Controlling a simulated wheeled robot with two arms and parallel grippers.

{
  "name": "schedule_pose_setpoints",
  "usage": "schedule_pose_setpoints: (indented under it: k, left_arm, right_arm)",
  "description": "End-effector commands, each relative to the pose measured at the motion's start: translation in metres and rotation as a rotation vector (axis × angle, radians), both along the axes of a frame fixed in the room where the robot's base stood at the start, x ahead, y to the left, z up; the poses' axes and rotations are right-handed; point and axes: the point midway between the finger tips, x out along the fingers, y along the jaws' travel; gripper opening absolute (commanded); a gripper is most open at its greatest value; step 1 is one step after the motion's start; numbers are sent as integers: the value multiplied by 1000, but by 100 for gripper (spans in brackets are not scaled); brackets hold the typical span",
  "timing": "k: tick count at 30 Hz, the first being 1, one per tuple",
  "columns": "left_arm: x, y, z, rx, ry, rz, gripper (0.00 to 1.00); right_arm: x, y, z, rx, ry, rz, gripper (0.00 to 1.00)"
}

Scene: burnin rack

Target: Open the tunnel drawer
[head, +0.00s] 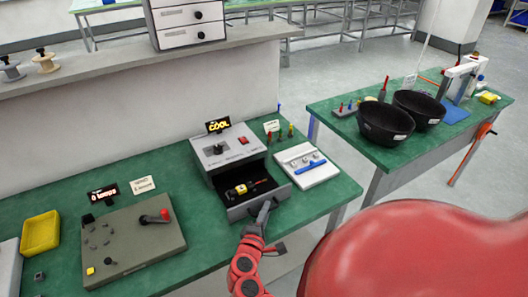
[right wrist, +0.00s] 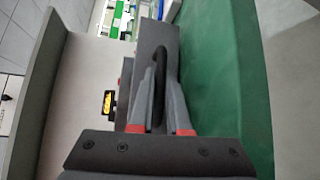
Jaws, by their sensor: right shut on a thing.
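The tunnel (head: 212,147) is a light grey box with a red switch and a lit "COOL" sign on top, on the green bench. Its dark drawer (head: 241,211) is slid out toward me, with its inside showing. A small yellow-and-dark part (head: 240,190) with red bits lies inside it. My right gripper (head: 265,208) is at the drawer front. In the right wrist view its two fingers (right wrist: 159,88) close around the dark curved handle (right wrist: 160,62) on the drawer's front panel. My left gripper is not in view.
A white tray (head: 318,177) with a blue bar stands right of the tunnel. A grey panel (head: 130,245) with a red-knobbed lever sits left, beside a yellow bin (head: 40,232). Black bowls (head: 385,124) stand on the right table. A grey shelf (head: 110,60) runs behind the bench.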

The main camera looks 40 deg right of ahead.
Motion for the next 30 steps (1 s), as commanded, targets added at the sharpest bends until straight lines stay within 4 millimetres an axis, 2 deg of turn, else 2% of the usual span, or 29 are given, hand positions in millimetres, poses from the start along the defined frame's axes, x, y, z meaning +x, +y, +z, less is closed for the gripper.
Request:
schedule_pose_setpoints:
  k: [5,6,8,16,20,23,28,30]
  left_arm:
    - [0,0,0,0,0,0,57]
    - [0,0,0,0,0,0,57]
    - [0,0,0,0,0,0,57]
    - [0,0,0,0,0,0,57]
    - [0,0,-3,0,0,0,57]
    - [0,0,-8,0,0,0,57]
    - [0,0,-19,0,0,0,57]
    - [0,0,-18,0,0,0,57]
  right_arm:
    - [0,0,0,1,1,0,0]
    - [0,0,0,1,1,0,18]
    - [0,0,0,1,1,0,27]
    - [0,0,0,0,0,0,27]
    - [-2,8,0,0,-1,6,27]
    - [-10,21,0,0,1,7,27]
    - [-28,54,5,0,-2,14,27]
    - [-35,65,8,2,1,9,27]
